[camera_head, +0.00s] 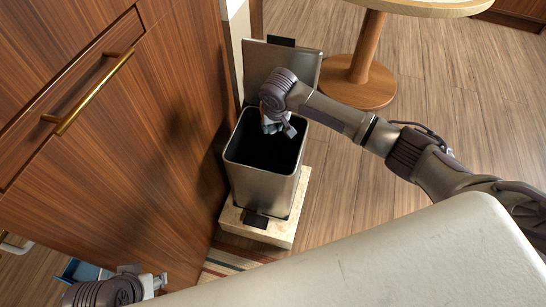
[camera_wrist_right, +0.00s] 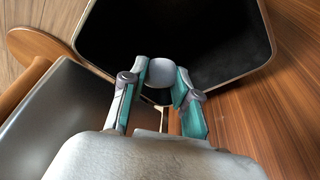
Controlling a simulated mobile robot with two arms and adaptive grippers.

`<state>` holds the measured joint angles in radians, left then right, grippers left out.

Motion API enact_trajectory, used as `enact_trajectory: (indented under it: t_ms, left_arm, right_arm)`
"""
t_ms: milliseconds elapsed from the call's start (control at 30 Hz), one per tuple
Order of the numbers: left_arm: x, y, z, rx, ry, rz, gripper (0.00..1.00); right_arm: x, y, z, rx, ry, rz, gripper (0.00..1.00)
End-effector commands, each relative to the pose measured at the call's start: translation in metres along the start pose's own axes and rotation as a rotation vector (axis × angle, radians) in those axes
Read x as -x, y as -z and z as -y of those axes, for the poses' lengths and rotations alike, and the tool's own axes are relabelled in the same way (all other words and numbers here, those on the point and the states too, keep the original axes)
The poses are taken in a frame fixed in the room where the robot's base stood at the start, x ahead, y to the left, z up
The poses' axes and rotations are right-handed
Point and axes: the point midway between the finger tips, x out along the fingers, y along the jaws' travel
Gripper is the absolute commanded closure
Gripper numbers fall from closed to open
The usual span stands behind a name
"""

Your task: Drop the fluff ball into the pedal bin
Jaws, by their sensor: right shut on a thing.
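The pedal bin (camera_head: 262,188) is a grey metal box with its lid (camera_head: 300,62) standing open and a dark interior. My right gripper (camera_head: 272,125) is over the bin's open mouth, pointing down. In the right wrist view my right gripper (camera_wrist_right: 163,84) is shut on the grey, round fluff ball (camera_wrist_right: 160,72), held between the fingertips. The dark bin opening (camera_wrist_right: 200,30) lies beyond it. The ball cannot be made out clearly in the head view. My left gripper (camera_head: 152,284) is low at the left bottom edge, away from the bin; its fingers are not clear.
The bin stands on a pale block (camera_head: 285,229) beside a wooden cabinet (camera_head: 130,150) with a brass handle (camera_head: 95,90). A round table on a wooden pedestal (camera_head: 359,75) is behind. A striped rug (camera_head: 228,262) lies in front. Wooden floor is free at right.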

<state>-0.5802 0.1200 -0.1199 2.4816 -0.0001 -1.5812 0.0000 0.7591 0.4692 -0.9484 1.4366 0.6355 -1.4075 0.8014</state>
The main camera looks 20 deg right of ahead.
Motion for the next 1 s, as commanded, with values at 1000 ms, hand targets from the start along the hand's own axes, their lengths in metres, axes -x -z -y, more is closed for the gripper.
enact_trajectory:
  t_ms: [1000]
  left_arm:
    - [-0.001, 0.0, 0.0, 0.0, 0.0, 0.0, 0.63]
  right_arm:
    - [0.085, 0.001, 0.001, 0.0, 0.002, -0.003, 0.41]
